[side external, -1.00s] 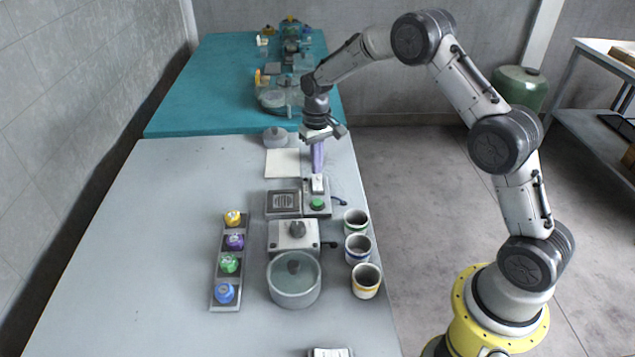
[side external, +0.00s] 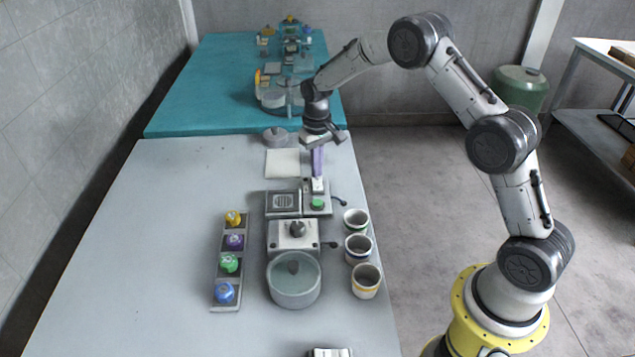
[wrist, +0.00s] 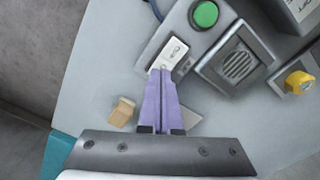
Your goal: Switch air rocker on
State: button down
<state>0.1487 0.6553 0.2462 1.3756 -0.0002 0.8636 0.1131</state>
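The rocker (wrist: 172,51) is a small white switch on a grey control box; it also shows in the side external view (side external: 318,185). A round green button (wrist: 205,14) sits beside it on the same box. My gripper (wrist: 160,73) has purple fingers pressed together with nothing between them. Its tips are at the near end of the rocker and appear to touch it or hover just over it. In the side external view my gripper (side external: 317,174) points down at the rocker. Which way the rocker is tipped is not clear.
A grilled unit (wrist: 237,61) adjoins the control box. A pot (side external: 294,283), a unit with a dark knob (side external: 294,234), a rack of coloured bottles (side external: 222,270) and three cups (side external: 358,247) stand nearer the camera. The table's left part is clear.

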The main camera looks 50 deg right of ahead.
jog(key=shift+f, duration=0.3)
jog(key=shift+r, duration=3.55)
notch_tip(320, 180, up, 4)
notch_tip(320, 180, up, 7)
jog(key=t, duration=0.2)
send_over(316, 185)
jog(key=s+a+r+n+t, duration=0.1)
jog(key=s+a+r+t, duration=0.15)
jog(key=s+r, duration=0.9)
jog(key=s+a+n+t, duration=0.1)
jog(key=s+a+t, duration=0.15)
jog(key=s, duration=1.15)
jog(key=s+f+n+g, duration=0.1)
jog(key=s+f, duration=0.6)
jog(key=shift+s+a, duration=0.3)
jog(key=shift+a, duration=0.05)
